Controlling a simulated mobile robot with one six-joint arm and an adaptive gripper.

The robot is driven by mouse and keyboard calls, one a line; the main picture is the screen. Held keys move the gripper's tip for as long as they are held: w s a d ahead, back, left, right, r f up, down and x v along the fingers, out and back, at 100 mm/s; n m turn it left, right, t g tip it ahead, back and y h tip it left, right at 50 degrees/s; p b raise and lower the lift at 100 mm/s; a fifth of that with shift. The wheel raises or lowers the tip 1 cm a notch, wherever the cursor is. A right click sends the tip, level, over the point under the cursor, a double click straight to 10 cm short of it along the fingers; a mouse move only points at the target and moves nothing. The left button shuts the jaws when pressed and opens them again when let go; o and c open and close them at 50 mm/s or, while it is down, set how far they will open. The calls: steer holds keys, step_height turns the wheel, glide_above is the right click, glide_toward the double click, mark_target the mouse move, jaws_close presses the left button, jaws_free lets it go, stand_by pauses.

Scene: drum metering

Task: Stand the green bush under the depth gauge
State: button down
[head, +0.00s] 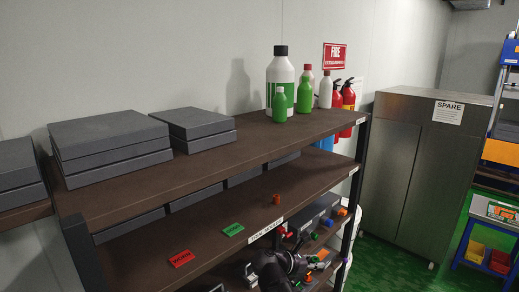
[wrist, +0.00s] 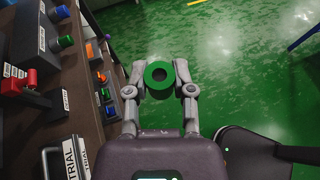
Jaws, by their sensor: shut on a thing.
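The green bush (wrist: 159,91) is a thick ring with a hole through it. In the wrist view it is clamped between the two fingertips of my gripper (wrist: 159,77), hole facing the camera, above the green floor and clear of the shelf. In the head view, dark parts of my arm (head: 275,268) show at the lower shelf's front edge; the bush cannot be made out there. I cannot pick out the depth gauge for certain in either view.
In the wrist view, a brown shelf (wrist: 108,125) on the left holds a red device (wrist: 20,86), coloured knobs and a TRIAL-labelled item (wrist: 78,160). In the head view, the middle shelf has a red card (head: 181,258), a green card (head: 233,230) and an orange-brown bush (head: 276,199).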

steer(key=shift+f+b, duration=0.95)
steer(key=shift+f, duration=0.4)
steer(key=shift+s+a, duration=0.1)
